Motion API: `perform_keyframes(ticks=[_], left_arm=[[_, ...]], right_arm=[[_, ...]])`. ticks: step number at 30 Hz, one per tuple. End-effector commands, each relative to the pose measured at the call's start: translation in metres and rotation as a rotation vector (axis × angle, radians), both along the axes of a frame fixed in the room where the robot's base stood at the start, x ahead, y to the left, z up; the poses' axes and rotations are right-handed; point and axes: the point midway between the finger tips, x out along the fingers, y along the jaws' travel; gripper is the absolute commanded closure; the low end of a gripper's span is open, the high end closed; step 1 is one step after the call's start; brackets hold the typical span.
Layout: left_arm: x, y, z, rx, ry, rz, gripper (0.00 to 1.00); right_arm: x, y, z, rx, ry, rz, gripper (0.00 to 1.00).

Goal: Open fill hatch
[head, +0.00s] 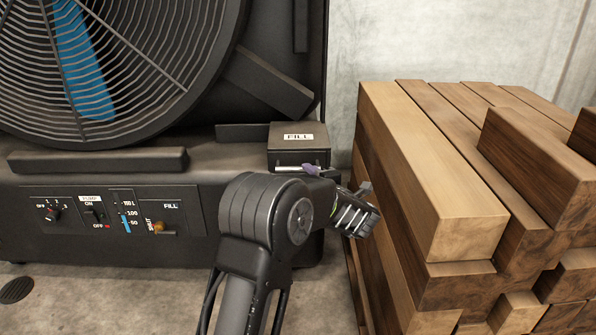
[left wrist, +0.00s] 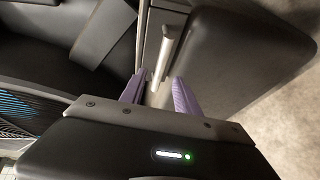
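The fill hatch (head: 284,150) is a dark box-like lid labelled FILL on the black fan machine. It looks closed. Its silver bar handle (head: 297,168) runs along the front edge; the bar also shows in the left wrist view (left wrist: 167,45). My left gripper (head: 342,179) is at the right end of the handle, partly hidden by its own wrist. In the left wrist view its purple fingers (left wrist: 158,85) are apart, with the near end of the bar in the gap between them. I cannot tell whether either finger touches the bar. My right gripper is not in view.
A stack of wooden beams (head: 430,170) stands close to the right of my left gripper. The machine's control panel (head: 110,215), with knobs and a fill valve, is left of my arm. The large fan grille (head: 110,60) fills the upper left. Bare floor shows in front.

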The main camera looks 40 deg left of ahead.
Motion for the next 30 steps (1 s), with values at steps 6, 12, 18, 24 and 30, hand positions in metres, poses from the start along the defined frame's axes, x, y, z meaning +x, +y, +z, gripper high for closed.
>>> perform_keyframes(ticks=[6, 12, 18, 24, 30], left_arm=[[0.010, 0.021, -0.007, 0.001, 0.000, 0.003, 0.62], [0.024, 0.049, -0.013, 0.001, 0.001, 0.001, 0.62], [0.033, 0.065, -0.015, 0.002, 0.001, 0.000, 0.62], [0.034, 0.067, -0.014, 0.001, 0.002, -0.001, 0.62], [0.034, 0.066, -0.014, 0.001, 0.002, -0.001, 0.71]], right_arm=[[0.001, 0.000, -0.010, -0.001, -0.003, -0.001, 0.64], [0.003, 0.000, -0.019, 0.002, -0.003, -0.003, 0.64], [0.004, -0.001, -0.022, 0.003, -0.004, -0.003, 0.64], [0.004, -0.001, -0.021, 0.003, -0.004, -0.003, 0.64], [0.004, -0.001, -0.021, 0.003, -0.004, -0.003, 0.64]])
